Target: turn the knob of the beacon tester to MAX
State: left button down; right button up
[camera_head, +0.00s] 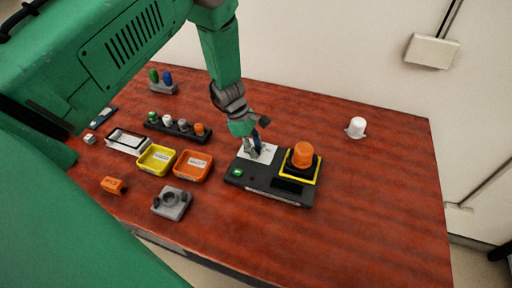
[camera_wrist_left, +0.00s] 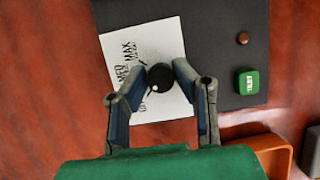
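The beacon tester (camera_head: 262,183) is a dark box on the red-brown table with a white dial label (camera_head: 267,153). In the left wrist view, its round black knob (camera_wrist_left: 160,77) has a white dot at the lower left, toward the partly hidden lowest mark. MED and MAX are printed up and left of the knob. My left gripper (camera_wrist_left: 160,70) has one finger on each side of the knob, with the tips very close to it. I cannot tell whether both touch. It also shows over the label in the head view (camera_head: 250,145). My right gripper is not in view.
An orange beacon (camera_head: 303,156) on a yellow-edged base stands on the tester's right end; a green button (camera_head: 238,172) is at its left. Yellow (camera_head: 157,159) and orange (camera_head: 193,165) trays lie to the left. The table's right side is mostly clear around a white cap (camera_head: 356,127).

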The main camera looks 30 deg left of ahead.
pick_arm(q)
jog(key=shift+a, duration=0.15)
jog(key=shift+w+m, duration=0.1)
jog(key=shift+m, duration=0.3)
jog(key=m+g+b, duration=0.1)
jog(key=m, duration=0.2)
jog(key=m+g, duration=0.1)
jog(key=m, duration=0.1)
jog(key=m+g+b, duration=0.1)
jog(key=m, duration=0.2)
jog(key=shift+w+y+b, duration=0.2)
jog(key=shift+y+b, duration=0.1)
jog(key=shift+y, duration=0.1)
jog(key=m+g+y+b, duration=0.1)
jog(key=m, duration=0.4)
jog(key=shift+w+r+m+g+y+b, duration=0.1)
jog(key=shift+m+g+y+b, duration=0.25)
jog(key=shift+m, duration=0.65)
jog(key=shift+m+g+y, duration=0.15)
jog(key=shift+m+y, duration=0.4)
jog(key=shift+m, duration=0.45)
